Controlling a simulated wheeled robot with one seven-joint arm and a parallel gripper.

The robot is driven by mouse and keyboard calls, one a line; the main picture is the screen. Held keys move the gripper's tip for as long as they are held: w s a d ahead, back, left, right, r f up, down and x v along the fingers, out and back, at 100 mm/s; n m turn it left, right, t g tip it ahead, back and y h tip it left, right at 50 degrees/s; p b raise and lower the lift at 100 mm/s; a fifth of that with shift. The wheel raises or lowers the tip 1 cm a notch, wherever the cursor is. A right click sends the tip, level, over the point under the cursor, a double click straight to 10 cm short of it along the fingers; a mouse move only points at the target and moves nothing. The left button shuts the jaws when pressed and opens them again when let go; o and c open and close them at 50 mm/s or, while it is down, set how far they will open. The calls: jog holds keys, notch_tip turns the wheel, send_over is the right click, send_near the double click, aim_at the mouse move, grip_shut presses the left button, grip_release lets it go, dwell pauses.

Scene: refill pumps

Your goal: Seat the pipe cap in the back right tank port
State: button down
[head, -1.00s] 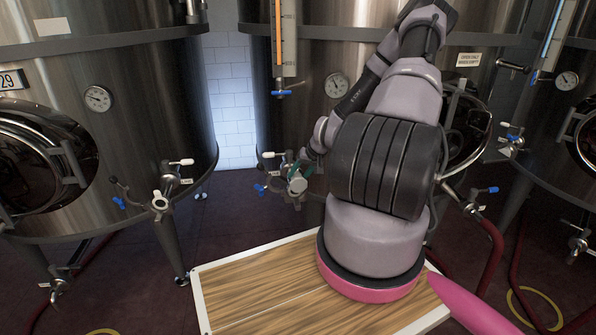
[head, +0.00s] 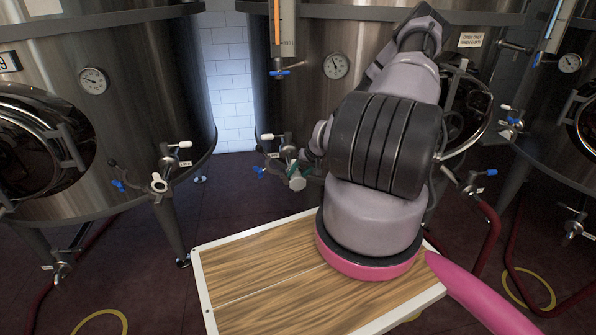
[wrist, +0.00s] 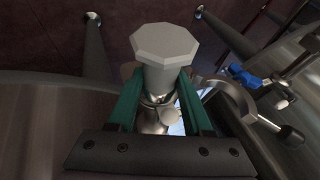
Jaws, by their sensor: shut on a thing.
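The pipe cap is a light grey, eight-sided piece with a round stem. It shows large in the wrist view (wrist: 163,50) and small in the head view (head: 297,183). My gripper (wrist: 158,83) has green fingers closed on either side of the cap's stem. In the head view, my gripper (head: 291,169) is mostly hidden behind my arm. The back right tank (head: 300,85) is steel. Its port fittings (head: 287,151) are close to the gripper. Metal fittings show just behind the cap in the wrist view (wrist: 155,97). I cannot tell whether the cap touches the port.
A blue-handled valve (wrist: 243,76) is close on the right in the wrist view. Another tank (head: 110,120) with an open-looking port (head: 159,184) stands at left. A third tank (head: 550,120) stands at right. Red hoses (head: 490,240) lie on the dark floor.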

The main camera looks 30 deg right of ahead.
jog(key=shift+f, duration=0.25)
dwell(0.5)
jog(key=shift+c, duration=1.2)
grip_release()
jog(key=v, duration=1)
jog(key=shift+s+r, duration=0.25)
jog(key=shift+r, duration=0.05)
